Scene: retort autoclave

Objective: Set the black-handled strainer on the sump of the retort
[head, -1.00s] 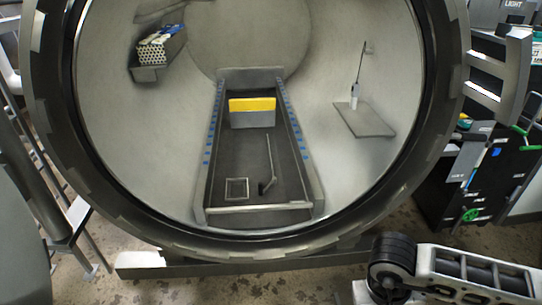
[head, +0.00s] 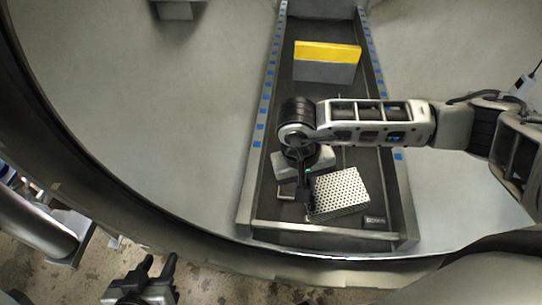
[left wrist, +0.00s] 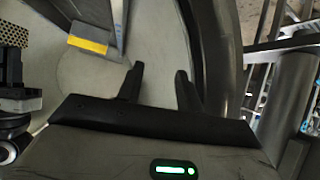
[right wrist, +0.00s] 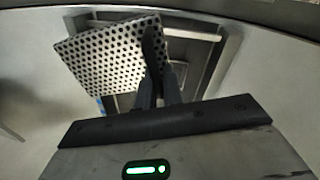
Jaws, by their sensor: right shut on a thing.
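The strainer (head: 341,192) is a pale perforated square plate; it shows large in the right wrist view (right wrist: 108,62) and partly in the left wrist view (left wrist: 14,32). My right gripper (head: 304,198) is shut on its black handle, which the fingers mostly hide. The plate is tilted over the front of the dark trough; I cannot tell whether it touches the floor. The sump (head: 285,190), a small square frame in that floor, shows just left of the plate, partly covered by gripper and plate. My left gripper (head: 158,262) is open and empty, low at the left outside the opening.
The trough (head: 262,190) has raised side walls with blue marks and a front lip (head: 310,234). A yellow-topped grey block (head: 327,62) stands farther back in it. A small dark item (head: 375,221) lies at the front right. The retort's round rim (head: 60,150) curves around the left.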

